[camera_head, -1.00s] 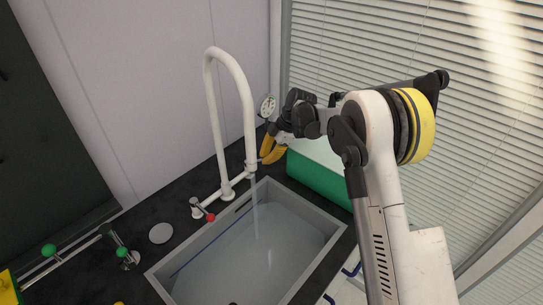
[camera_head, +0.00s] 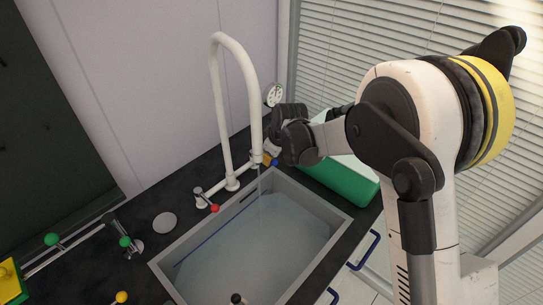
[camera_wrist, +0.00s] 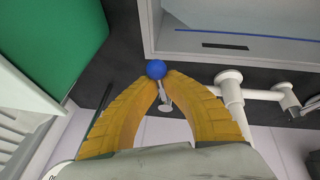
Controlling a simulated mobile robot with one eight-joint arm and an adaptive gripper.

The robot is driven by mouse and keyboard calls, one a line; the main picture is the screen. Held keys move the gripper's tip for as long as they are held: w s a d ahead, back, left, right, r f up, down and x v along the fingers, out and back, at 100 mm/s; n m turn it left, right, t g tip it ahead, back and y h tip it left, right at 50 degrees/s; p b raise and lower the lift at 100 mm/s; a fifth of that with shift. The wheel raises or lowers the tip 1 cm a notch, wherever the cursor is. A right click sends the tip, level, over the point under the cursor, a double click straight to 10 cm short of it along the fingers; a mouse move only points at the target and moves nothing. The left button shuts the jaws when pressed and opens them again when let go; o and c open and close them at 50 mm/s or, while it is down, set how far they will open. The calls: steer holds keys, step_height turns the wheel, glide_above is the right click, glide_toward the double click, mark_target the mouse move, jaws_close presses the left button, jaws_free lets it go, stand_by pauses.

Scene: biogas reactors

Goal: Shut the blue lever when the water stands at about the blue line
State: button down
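The blue lever's round knob (camera_wrist: 156,69) sits at the converging tips of my gripper's yellow fingers (camera_wrist: 162,77) in the wrist view. The fingers look closed in on the knob from both sides, and a short pale lever stem shows between them. In the head view my gripper (camera_head: 269,158) is by the spout, mostly hidden by my wrist, with a bit of blue beside it. The sink (camera_head: 326,202) holds water (camera_head: 255,250). The blue line (camera_head: 215,235) runs along its left inner wall, with the water's edge close to it. A faint thin stream shows under the white tap (camera_head: 250,95).
A red-knobbed lever (camera_head: 214,208) stands at the tap's base. A pressure gauge (camera_head: 273,94) is behind the spout. A green box (camera_head: 345,180) stands right of the sink. Green-knobbed valves (camera_head: 125,241) and a grey disc (camera_head: 165,221) are at the left.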

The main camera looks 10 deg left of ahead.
steer(key=shift+s+a+m+h, duration=0.3)
steer(key=shift+s+m, duration=0.15)
steer(key=shift+m, duration=0.35)
steer(key=shift+f, duration=0.1)
steer(key=c, duration=1.4)
jaws_free()
steer(key=v, duration=1.2)
steer(key=shift+s, duration=0.25)
